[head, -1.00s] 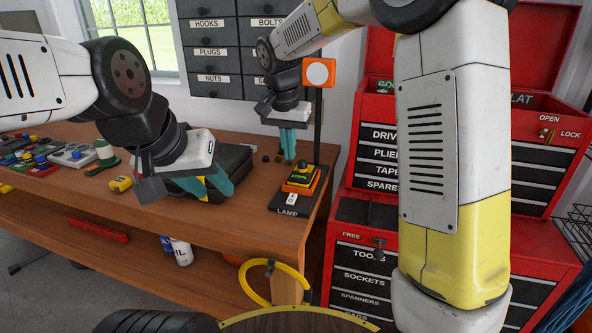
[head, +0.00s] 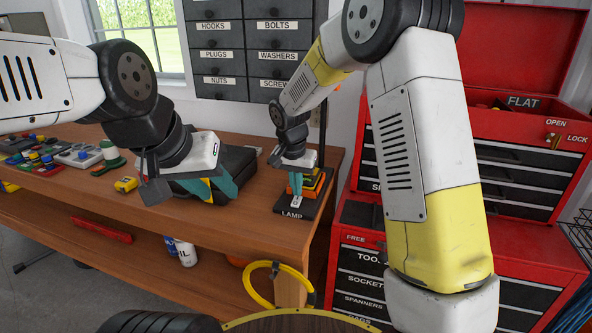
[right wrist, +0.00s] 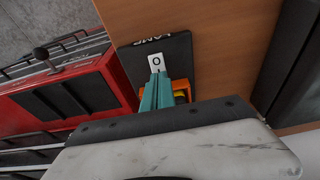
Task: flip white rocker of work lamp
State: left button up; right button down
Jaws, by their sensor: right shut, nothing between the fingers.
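The work lamp's black base plate (head: 291,213), marked LAMP, lies at the bench's right end and also shows in the right wrist view (right wrist: 180,48). Its small white rocker (head: 296,201) sits on the plate. In the right wrist view the rocker (right wrist: 155,61) shows an O at its far end and an I near my fingertips. My right gripper (head: 295,190) is shut and empty, pointing down at the rocker's near-finger end (right wrist: 157,76); I cannot tell whether it touches. The orange-yellow block (head: 313,182) is partly hidden behind it. My left gripper (head: 212,192) is open and empty.
A black case (head: 238,160) lies by my left gripper. A yellow tape measure (head: 125,184) and several small switch boxes lie left on the bench. A red tool chest (head: 515,180) stands right. The lamp's dark post (head: 323,120) rises behind my right arm.

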jog(key=shift+w+f, duration=0.15)
jog(key=shift+f, duration=0.5)
jog(key=shift+w+d+f+g, duration=0.25)
jog(key=shift+f+g, duration=0.05)
jog(key=shift+s+a+f, duration=0.1)
jog(key=shift+s, duration=0.35)
jog(key=shift+s+a, duration=0.25)
jog(key=shift+s, duration=0.35)
